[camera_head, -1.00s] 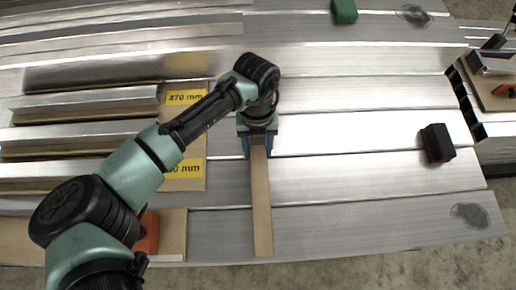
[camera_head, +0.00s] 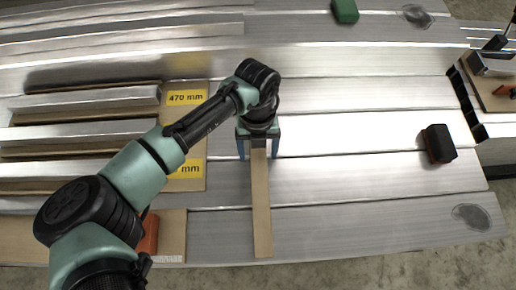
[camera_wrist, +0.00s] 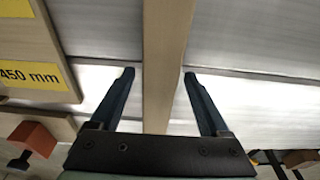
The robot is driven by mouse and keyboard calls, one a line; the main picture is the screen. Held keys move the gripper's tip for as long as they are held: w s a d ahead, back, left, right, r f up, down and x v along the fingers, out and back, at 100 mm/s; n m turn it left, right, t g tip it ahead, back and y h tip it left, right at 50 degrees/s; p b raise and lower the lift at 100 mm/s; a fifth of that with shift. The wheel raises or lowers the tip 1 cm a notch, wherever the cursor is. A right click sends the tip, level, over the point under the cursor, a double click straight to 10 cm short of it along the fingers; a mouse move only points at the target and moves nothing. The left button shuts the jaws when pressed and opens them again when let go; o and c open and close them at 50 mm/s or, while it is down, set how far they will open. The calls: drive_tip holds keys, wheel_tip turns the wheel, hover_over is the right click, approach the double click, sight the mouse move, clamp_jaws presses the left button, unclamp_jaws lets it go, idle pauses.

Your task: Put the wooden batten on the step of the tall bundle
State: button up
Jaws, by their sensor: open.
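The wooden batten (camera_head: 261,210) is a long, thin, light-brown strip lying across the aluminium planks, from under my gripper toward the front edge. My gripper (camera_head: 259,150) is open over its far part, one blue finger on each side. In the wrist view the batten (camera_wrist: 165,40) runs between the two open fingers (camera_wrist: 158,74), with a gap on both sides. Aluminium bundles on wood (camera_head: 85,100) lie at the left, beside the yellow 470 mm label (camera_head: 186,97). I cannot tell which one is the tall bundle; my arm hides part of that area.
A black and red block (camera_head: 438,144) lies on the planks at right. A green block (camera_head: 344,11) is at the back. An orange clamp part (camera_head: 150,234) stands by the front left board. The planks between batten and black block are clear.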

wheel_tip(320, 180, up, 12)
drive_tip(key=w+p, duration=0.2)
drive_tip(key=w+d+r+n+t+h, duration=0.2)
drive_tip(key=w+d+r+t+h, duration=0.15)
drive_tip(key=d+r, duration=0.35)
drive_tip(key=w+d+r+n+t+h, duration=0.2)
drive_tip(key=w+d+r+t, duration=0.15)
drive_tip(key=d+r, duration=0.45)
drive_tip(key=w+d+r+n+t+h, duration=0.2)
drive_tip(key=d+r+n+t+h, duration=0.35)
drive_tip(key=r, duration=0.75)
drive_tip(key=s+a+r+n+t, duration=0.1)
drive_tip(key=a+r+n+t, duration=0.1)
drive_tip(key=r+n+t, duration=0.3)
drive_tip(key=s+a+r+n+t, duration=0.1)
drive_tip(key=a+r+n, duration=0.15)
drive_tip(key=r, duration=0.55)
drive_tip(key=s+a+r+n+t, duration=0.1)
drive_tip(key=a+r+n+t, duration=0.1)
drive_tip(key=r+n, duration=0.3)
drive_tip(key=s+a+r+n+t+y, duration=0.4)
drive_tip(key=s+a+n+y, duration=0.1)
drive_tip(key=a+n, duration=0.2)
drive_tip(key=s+a+r+n+t+y, duration=0.4)
drive_tip(key=a+r+n+y, duration=0.1)
drive_tip(key=a+n+y, duration=0.1)
drive_tip(key=shift+s+a+n+t, duration=0.35)
drive_tip(key=shift+a+n, duration=0.15)
drive_tip(key=shift+a, duration=0.75)
